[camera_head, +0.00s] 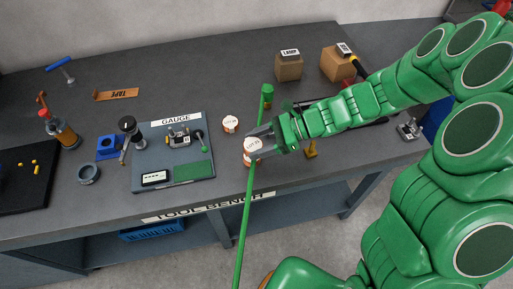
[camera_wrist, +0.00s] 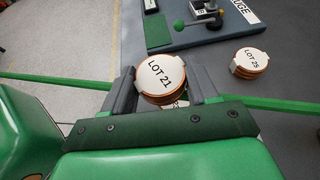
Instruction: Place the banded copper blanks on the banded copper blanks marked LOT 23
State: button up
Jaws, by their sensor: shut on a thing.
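My gripper (camera_head: 252,143) is shut on a banded stack of copper blanks with a white top marked LOT 21 (camera_wrist: 161,71), its fingers on either side. The held stack is over the front part of the bench. A second banded copper stack (camera_head: 231,124) sits on the bench, apart from the gripper. In the wrist view its label (camera_wrist: 251,62) reads LOT 2 and a last digit that looks like 5 or 3.
The gauge board (camera_head: 173,188) lies to the left of the blanks. Two cardboard boxes (camera_head: 289,68) (camera_head: 336,64) stand at the back right, one by a LAMP sign. Bare bench lies behind the blanks.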

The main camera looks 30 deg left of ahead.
jog(key=shift+w+a+f, duration=0.2)
jog(key=shift+a+f, duration=0.05)
jog(key=shift+f, duration=0.2)
jog(key=shift+w+a+f, duration=0.2)
jog(key=shift+f, duration=1.6)
jog(key=shift+f, duration=0.1)
jog(key=o, duration=1.2)
jog(key=shift+c, duration=0.2)
jog(key=v, duration=1.2)
